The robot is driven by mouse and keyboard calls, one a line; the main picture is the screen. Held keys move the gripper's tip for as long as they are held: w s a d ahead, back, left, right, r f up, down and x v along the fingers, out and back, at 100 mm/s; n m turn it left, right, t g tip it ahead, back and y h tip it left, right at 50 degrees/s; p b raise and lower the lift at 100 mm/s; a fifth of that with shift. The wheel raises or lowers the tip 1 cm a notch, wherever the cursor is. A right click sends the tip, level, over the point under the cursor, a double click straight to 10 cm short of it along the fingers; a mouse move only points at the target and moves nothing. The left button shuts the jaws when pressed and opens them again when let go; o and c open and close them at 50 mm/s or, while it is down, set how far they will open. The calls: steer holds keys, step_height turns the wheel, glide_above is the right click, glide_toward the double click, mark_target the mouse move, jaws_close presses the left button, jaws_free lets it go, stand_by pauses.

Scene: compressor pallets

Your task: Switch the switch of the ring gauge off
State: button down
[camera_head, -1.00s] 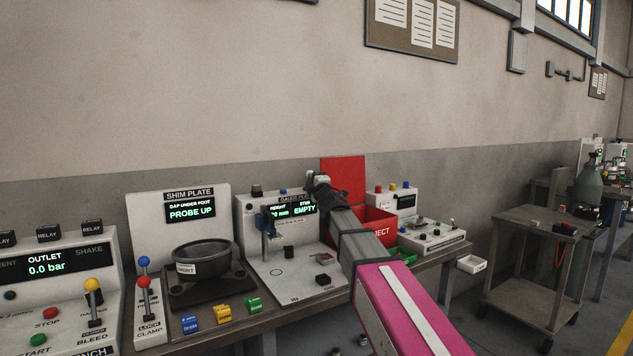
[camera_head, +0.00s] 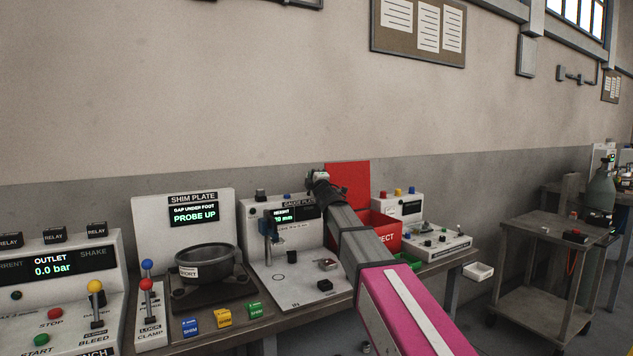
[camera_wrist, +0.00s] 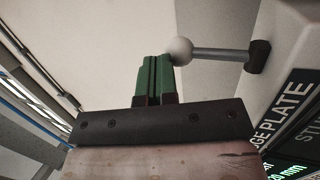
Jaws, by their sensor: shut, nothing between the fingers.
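A lever with a white ball knob (camera_wrist: 181,50) on a grey rod sticks out from a black mount on the gauge plate panel, in the wrist view. No label reading "ring gauge" is legible. My gripper (camera_wrist: 156,62) has its green fingers shut and empty, with the tips right beside the ball; whether they touch it I cannot tell. In the head view my gripper (camera_head: 319,177) is at the upper right edge of the gauge plate station (camera_head: 262,272). My arm hides part of that panel. Its display (camera_head: 283,214) shows a height reading.
Left of it stands the shim plate station (camera_head: 152,210) with a dark bowl, then the outlet bench (camera_head: 70,240) with levers. A red bin (camera_head: 384,228) and another control box (camera_head: 436,240) stand to the right. A trolley (camera_head: 545,232) is farther right.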

steer(key=shift+x, duration=1.1)
steer(key=shift+w+a, duration=0.75)
steer(key=shift+a, duration=0.05)
steer(key=shift+w, duration=0.1)
steer(key=shift+s+r, duration=0.3)
steer(key=shift+s, duration=0.2)
steer(key=s+d+r, duration=0.4)
steer(key=s+r, duration=0.3)
steer(key=s, duration=0.2)
steer(key=shift+s+d, duration=0.2)
steer(key=shift+s, duration=0.2)
